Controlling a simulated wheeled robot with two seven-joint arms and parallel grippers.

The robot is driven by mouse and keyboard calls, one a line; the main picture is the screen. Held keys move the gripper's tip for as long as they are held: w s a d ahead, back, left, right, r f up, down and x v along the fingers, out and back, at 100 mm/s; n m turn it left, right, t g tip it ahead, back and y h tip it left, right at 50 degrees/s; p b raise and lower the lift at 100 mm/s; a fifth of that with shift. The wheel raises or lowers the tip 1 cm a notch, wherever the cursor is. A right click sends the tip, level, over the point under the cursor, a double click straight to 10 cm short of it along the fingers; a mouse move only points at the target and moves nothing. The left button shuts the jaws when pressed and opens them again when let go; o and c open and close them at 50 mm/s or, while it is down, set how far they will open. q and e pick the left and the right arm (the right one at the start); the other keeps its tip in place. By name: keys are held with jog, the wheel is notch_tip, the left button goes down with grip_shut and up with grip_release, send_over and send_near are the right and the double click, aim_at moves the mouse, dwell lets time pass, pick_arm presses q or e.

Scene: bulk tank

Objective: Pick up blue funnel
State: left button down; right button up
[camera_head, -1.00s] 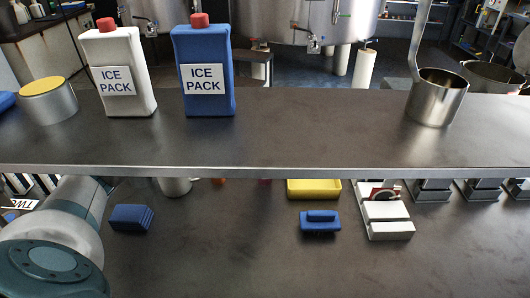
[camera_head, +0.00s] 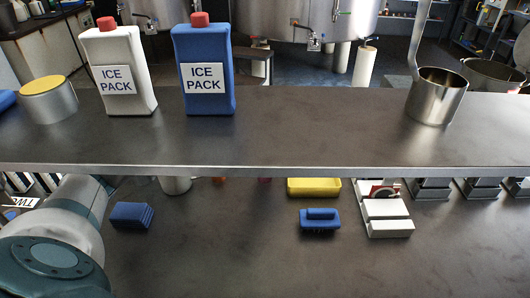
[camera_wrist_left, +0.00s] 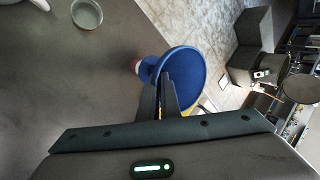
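The blue funnel (camera_wrist_left: 190,72) shows in the left wrist view with its wide round mouth turned toward the camera and its narrow end pointing left. My left gripper (camera_wrist_left: 164,82) has its two dark fingers close together at the funnel's near side, overlapping it; they look shut on its wall, though the exact contact is hard to see. Floor shows behind the funnel's right side. In the head view neither the funnel nor the left gripper shows; only my left arm is at the lower left. My right gripper is in neither view.
A small red and white thing (camera_wrist_left: 136,65) is at the funnel's narrow end. A round metal container (camera_wrist_left: 87,14) stands on the table. The raised shelf (camera_head: 300,140) holds a white ice pack (camera_head: 120,70), a blue ice pack (camera_head: 204,70) and a metal ladle cup (camera_head: 437,97).

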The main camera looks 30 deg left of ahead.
pick_arm(q)
jog(key=shift+r, duration=0.15)
jog(key=shift+r+b, duration=0.4)
jog(key=shift+r, duration=4.45)
